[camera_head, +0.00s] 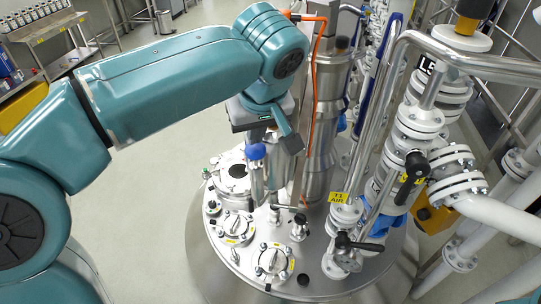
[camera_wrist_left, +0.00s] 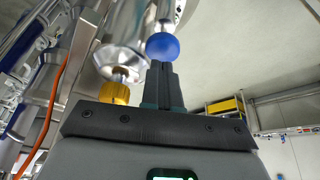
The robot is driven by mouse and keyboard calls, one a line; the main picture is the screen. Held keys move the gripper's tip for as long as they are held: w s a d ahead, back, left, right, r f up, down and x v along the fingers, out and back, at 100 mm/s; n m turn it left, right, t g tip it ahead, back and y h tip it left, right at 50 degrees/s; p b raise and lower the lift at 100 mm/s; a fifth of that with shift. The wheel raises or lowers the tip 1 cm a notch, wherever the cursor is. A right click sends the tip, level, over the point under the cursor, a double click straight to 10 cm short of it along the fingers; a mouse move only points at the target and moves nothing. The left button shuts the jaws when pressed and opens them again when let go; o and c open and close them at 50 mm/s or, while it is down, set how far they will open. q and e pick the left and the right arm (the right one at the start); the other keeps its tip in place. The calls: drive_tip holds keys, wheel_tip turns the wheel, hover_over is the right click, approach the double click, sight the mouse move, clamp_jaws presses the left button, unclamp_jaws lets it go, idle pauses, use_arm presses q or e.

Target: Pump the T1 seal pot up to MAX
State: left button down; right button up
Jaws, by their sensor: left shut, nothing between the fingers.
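My left gripper (camera_head: 291,143) reaches in over the reactor lid, with its fingers shut and empty. In the left wrist view, the closed fingertips (camera_wrist_left: 161,66) are just below a blue ball knob (camera_wrist_left: 162,46); I cannot tell whether they touch it. In the head view the blue knob (camera_head: 257,152) shows just under my wrist, above a thin steel rod. A steel vessel (camera_wrist_left: 122,50) with a yellow fitting (camera_wrist_left: 115,92) stands left of the fingers in the wrist view. I cannot tell which part is the T1 seal pot, and no level or MAX mark is readable. My right gripper is not in view.
The round steel lid (camera_head: 300,284) carries several flanged ports. A tall steel column (camera_head: 325,120) and an orange hose (camera_head: 313,90) stand close to the gripper. A yellow T1 AIR tag (camera_head: 338,198) and black-handled valves (camera_head: 358,244) are to the right. Open floor lies left.

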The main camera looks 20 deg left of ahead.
sight(255, 148)
use_arm(q)
drive_tip(key=shift+f+b, duration=1.55)
drive_tip(key=shift+f, duration=0.15)
drive_tip(key=shift+r, duration=0.2)
drive_tip(key=shift+r+p, duration=1.55)
wheel_tip(255, 148, up, 5)
drive_tip(key=p, duration=0.4)
drive_tip(key=shift+p, duration=0.3)
